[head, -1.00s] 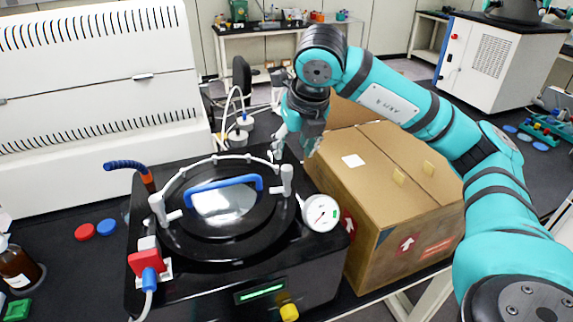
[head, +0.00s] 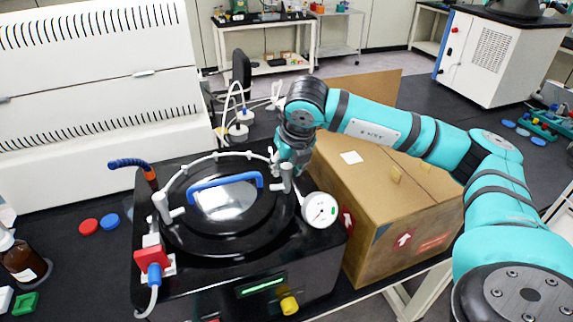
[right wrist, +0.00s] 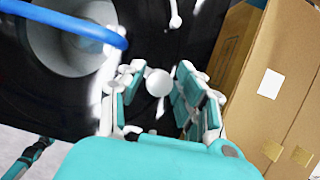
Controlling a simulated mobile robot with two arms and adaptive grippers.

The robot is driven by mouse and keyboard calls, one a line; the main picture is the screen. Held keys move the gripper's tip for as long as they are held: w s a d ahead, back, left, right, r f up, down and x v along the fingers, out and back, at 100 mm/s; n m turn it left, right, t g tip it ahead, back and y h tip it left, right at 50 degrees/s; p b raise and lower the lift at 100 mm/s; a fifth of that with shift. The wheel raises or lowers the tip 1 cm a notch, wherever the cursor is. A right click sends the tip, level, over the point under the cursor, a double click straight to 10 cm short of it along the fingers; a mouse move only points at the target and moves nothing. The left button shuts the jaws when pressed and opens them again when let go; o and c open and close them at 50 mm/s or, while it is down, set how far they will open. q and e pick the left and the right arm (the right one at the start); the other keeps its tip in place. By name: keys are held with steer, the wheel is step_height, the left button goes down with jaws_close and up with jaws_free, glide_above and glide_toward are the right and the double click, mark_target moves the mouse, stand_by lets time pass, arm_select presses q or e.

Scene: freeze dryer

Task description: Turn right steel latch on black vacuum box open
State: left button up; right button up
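The black vacuum box (head: 215,285) stands on the dark bench, with a round black lid and a blue handle (head: 225,182) on top. Its right steel latch (head: 286,178) stands upright at the lid's right edge. The left steel latch (head: 165,207) is at the lid's left edge. My right gripper (head: 284,163) is right at the right latch and partly covers it. In the right wrist view, the latch's round end (right wrist: 158,82) shows between the two open fingers (right wrist: 160,90), with gaps at both sides. My left gripper is not in view.
A cardboard box (head: 385,205) stands close to the right of the vacuum box. A round pressure gauge (head: 320,210) sits at the vacuum box's right side. A red plug (head: 152,258) and hoses are at its left. A brown bottle (head: 22,262) stands far left.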

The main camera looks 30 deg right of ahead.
jaws_close()
steer(key=shift+f+n+b, duration=0.15)
steer(key=shift+n+b, duration=0.35)
steer(key=shift+b, duration=0.2)
steer(key=n+y+b, duration=0.1)
steer(key=n+b, duration=0.2)
steer(key=shift+y, duration=0.3)
steer(key=n+y+b, duration=0.1)
steer(key=n+b, duration=0.1)
steer(key=shift+n, duration=0.4)
steer(key=shift+n+y, duration=0.3)
steer(key=shift+n, duration=0.5)
steer(key=n, duration=0.1)
steer(key=n+g, duration=0.1)
steer(key=shift+w+r+n+y+b, duration=0.1)
steer(key=shift+r+n+y+b, duration=0.2)
steer(key=shift+n+y, duration=0.1)
steer(key=n+g, duration=0.1)
steer(key=n, duration=0.2)
steer(key=shift+n+y, duration=0.3)
steer(key=shift+y, duration=0.1)
steer(key=shift+n+g+p, duration=0.3)
steer(key=shift+n+g, duration=0.4)
steer(key=shift+n, duration=0.8)
steer(key=shift+y, duration=0.3)
